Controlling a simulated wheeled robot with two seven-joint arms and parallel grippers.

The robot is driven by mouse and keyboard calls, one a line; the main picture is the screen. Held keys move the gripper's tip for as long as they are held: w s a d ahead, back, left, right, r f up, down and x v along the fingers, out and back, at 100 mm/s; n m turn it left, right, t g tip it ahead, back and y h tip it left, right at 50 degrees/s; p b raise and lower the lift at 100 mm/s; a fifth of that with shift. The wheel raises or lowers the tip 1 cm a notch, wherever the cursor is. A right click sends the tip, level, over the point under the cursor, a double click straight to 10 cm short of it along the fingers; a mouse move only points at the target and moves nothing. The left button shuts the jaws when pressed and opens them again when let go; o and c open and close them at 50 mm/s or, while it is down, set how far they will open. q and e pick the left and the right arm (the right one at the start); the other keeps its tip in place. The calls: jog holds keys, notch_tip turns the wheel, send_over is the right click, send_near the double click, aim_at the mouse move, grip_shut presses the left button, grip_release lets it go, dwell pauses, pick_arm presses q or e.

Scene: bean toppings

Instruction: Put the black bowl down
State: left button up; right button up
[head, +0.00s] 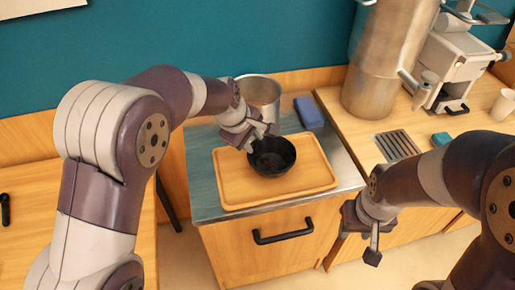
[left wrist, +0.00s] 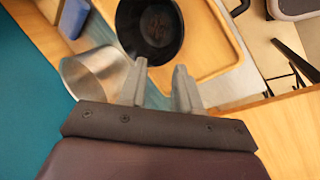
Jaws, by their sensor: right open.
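The black bowl (head: 272,158) sits upright on the wooden tray (head: 233,188) in the head view, and appears to rest on it. Its inside is dark, with a faint brownish patch in the left wrist view (left wrist: 150,28). My left gripper (head: 254,143) is at the bowl's upper-left rim. In the left wrist view, its two fingers (left wrist: 160,68) stand apart, with the bowl's rim just at or beyond their tips; contact is unclear. My right gripper (head: 370,240) is open and empty, away from the tray, in front of the right counter.
A metal pot (head: 262,93) stands close behind my left gripper. A blue block (head: 309,112) lies behind the tray. A large metal cylinder (head: 372,92) and a coffee machine (head: 457,65) stand on the right counter. The cabinet top's right strip (head: 335,150) is clear.

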pick_arm(q)
jog(key=s+a+f+m+g+y, duration=0.1)
jog(key=s+a+m, duration=0.4)
jog(key=s, duration=0.5)
jog(key=s+a+f+m+g+y, duration=0.1)
jog(key=s+a+f+m, duration=0.2)
jog(key=s+a+m, duration=0.3)
jog(key=s+a, duration=0.1)
jog(key=s, duration=0.3)
jog(key=shift+a+f+g+y, duration=0.2)
jog(key=shift+f+g+y, duration=0.15)
jog(key=shift+g+y, duration=0.05)
